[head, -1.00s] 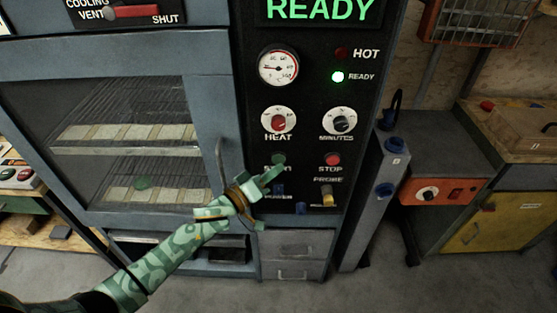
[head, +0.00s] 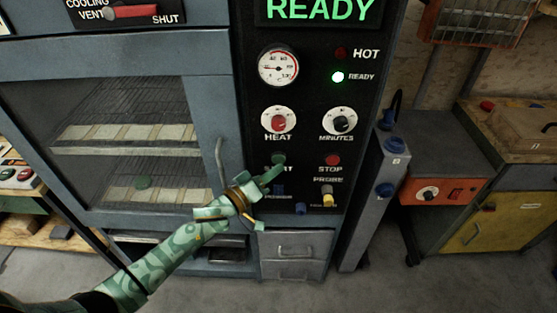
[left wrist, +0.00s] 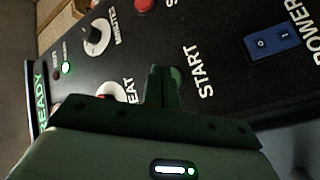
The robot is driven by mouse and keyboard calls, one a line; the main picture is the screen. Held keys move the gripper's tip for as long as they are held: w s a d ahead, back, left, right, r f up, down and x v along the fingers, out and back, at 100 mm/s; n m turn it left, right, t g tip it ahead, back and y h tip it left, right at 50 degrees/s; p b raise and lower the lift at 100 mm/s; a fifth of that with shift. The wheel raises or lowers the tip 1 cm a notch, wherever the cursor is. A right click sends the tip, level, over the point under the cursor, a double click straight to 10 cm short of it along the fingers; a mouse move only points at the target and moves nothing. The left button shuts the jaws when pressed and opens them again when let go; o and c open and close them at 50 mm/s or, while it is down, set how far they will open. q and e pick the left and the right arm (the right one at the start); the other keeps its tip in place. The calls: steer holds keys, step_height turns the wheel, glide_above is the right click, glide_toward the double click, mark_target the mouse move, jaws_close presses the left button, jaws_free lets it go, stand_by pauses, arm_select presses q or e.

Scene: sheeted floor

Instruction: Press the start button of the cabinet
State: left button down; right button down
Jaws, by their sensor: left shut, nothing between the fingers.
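The cabinet (head: 217,60) has a black control panel with a green start button (head: 278,159) below the HEAT knob. My left gripper (head: 274,172) is shut and empty, its fingertips just at the lower edge of the button and covering most of its label. In the left wrist view the shut fingers (left wrist: 162,88) overlap the green start button (left wrist: 178,76), beside the word START. Whether the tips touch the button or stand just short of it I cannot tell. The display reads READY and a green READY lamp (head: 338,77) is lit. My right gripper is not in view.
The red STOP button (head: 333,160) is right of the start button. The HEAT knob (head: 278,121) and MINUTES knob (head: 342,121) sit above. A blue POWER switch (left wrist: 272,43) is near the fingers. A door handle (head: 219,163) stands left of the panel.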

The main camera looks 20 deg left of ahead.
arm_select(q)
steer(key=shift+w, duration=0.15)
stand_by(0.5)
steer(key=shift+w+a, duration=0.1)
steer(key=shift+w, duration=0.15)
steer(key=shift+w+a, duration=0.1)
steer(key=shift+w, duration=0.25)
stand_by(0.8)
steer(key=shift+s+r, duration=0.1)
steer(key=shift+s, duration=0.05)
steer(key=shift+s+d+p, duration=0.2)
steer(key=shift+s+p, duration=0.45)
steer(key=shift+p, duration=0.05)
